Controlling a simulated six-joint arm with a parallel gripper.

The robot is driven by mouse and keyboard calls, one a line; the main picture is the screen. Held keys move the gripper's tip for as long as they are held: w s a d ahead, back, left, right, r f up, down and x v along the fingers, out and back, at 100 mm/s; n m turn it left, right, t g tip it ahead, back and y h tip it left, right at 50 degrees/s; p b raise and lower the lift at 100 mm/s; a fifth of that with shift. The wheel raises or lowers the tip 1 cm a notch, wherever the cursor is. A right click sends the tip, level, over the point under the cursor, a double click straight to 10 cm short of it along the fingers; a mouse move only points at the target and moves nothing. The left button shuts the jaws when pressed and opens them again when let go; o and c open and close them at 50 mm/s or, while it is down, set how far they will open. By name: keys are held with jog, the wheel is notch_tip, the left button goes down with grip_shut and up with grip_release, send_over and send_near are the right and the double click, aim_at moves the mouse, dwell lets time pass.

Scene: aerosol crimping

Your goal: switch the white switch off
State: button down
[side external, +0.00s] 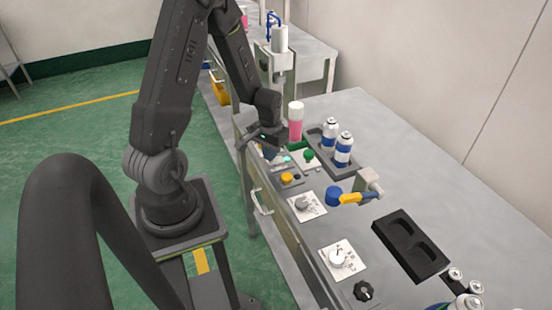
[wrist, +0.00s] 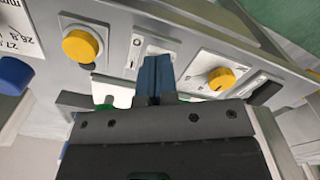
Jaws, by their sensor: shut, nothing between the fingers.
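A white plate (wrist: 136,48) on the panel shows in the wrist view between two yellow knobs. The fingers in front of it cover much of it. It seems to carry the white switch, but I cannot make out the lever or its position. My gripper (wrist: 155,62) is shut and empty, its blue-grey fingertips over this plate; I cannot tell whether they touch it. In the side external view my gripper (side external: 268,146) is low over the far end of the control panel and hides the switch there.
Beside the plate are a left yellow knob (wrist: 82,46) and a right yellow knob (wrist: 220,79). A green knob (side external: 308,154), pink-filled container (side external: 295,122) and spray cans (side external: 344,147) stand close by. A yellow-handled valve (side external: 358,197) and black tray (side external: 410,247) are nearer.

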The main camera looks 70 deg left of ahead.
jog(key=shift+f, duration=0.55)
dwell(0.7)
notch_tip(320, 180, up, 11)
jog(key=shift+f, duration=0.2)
dwell(1.1)
jog(key=s+d+r+m+t, duration=0.2)
jog(key=s+d+r+m, duration=0.1)
jog(key=d+r, duration=0.5)
jog(key=s+d+r+m+t, duration=0.3)
jog(key=s+d+r, duration=0.2)
jog(key=d+r, duration=0.4)
jog(key=d, duration=0.3)
jog(key=shift+s+d+t, duration=0.2)
jog(key=shift+s+t, duration=0.05)
jog(key=shift+t, duration=0.05)
